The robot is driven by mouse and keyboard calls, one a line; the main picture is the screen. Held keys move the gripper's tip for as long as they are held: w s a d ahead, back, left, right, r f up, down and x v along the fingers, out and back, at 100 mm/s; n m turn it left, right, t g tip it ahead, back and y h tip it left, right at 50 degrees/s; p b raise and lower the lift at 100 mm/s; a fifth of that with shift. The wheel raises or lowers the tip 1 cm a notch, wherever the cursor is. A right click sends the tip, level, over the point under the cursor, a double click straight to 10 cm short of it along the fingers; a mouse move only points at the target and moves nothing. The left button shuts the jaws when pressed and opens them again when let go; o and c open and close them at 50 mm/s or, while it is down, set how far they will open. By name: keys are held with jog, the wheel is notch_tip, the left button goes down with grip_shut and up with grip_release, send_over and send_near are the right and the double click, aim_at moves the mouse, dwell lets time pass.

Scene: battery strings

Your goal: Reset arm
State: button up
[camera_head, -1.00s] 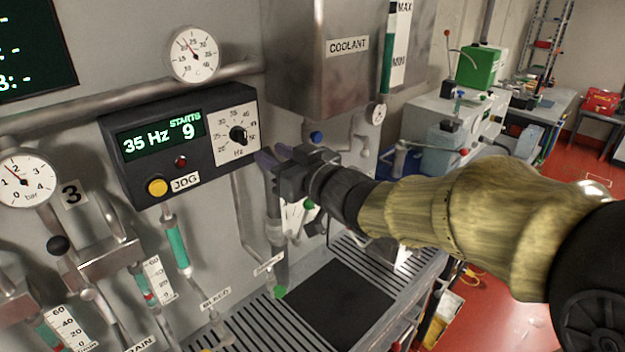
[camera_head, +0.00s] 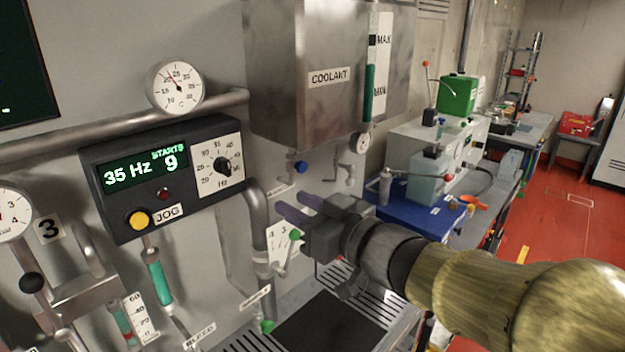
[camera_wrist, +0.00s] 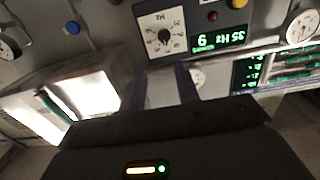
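My gripper (camera_head: 290,203) is in front of the grey wall panel, below and right of the control box (camera_head: 160,178). Its two purple fingers point left toward the panel and stand apart with nothing between them. The wrist view also shows the gripper (camera_wrist: 161,80) with an empty gap between the fingers. The box's screen reads 35 Hz and STARTS 9, with a dial (camera_head: 223,166) at its right and a yellow JOG button (camera_head: 139,220). The arm comes in from the right. The gripper partly hides a small white scale plate (camera_head: 281,250).
A metal COOLANT tank (camera_head: 300,100) hangs above my gripper, with a blue knob (camera_head: 300,167) under it. A slotted tray with a dark mat (camera_head: 320,325) lies below. Benches with a green box (camera_head: 457,95) stand at the right. Red floor is open there.

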jog(key=w+d+f+m+g+h, duration=0.1)
jog(key=w+d+f+m+h, duration=0.2)
jog(key=d+f+m+h, duration=0.75)
jog(key=s+d+f+g+h, duration=0.1)
jog(key=s+d+f+g, duration=0.1)
jog(key=f, duration=0.4)
jog(key=s+d+f+g, duration=0.3)
jog(key=s+d+f, duration=0.1)
jog(key=s+f, duration=0.2)
jog(key=s+d+f+n+g+h, duration=0.1)
jog(key=s+d+f+g, duration=0.2)
jog(key=f, duration=0.3)
jog(key=shift+s+f+h, duration=0.35)
jog(key=shift+s+f, duration=0.05)
jog(key=shift+s, duration=0.1)
jog(key=shift+w, duration=0.1)
dwell(1.4)
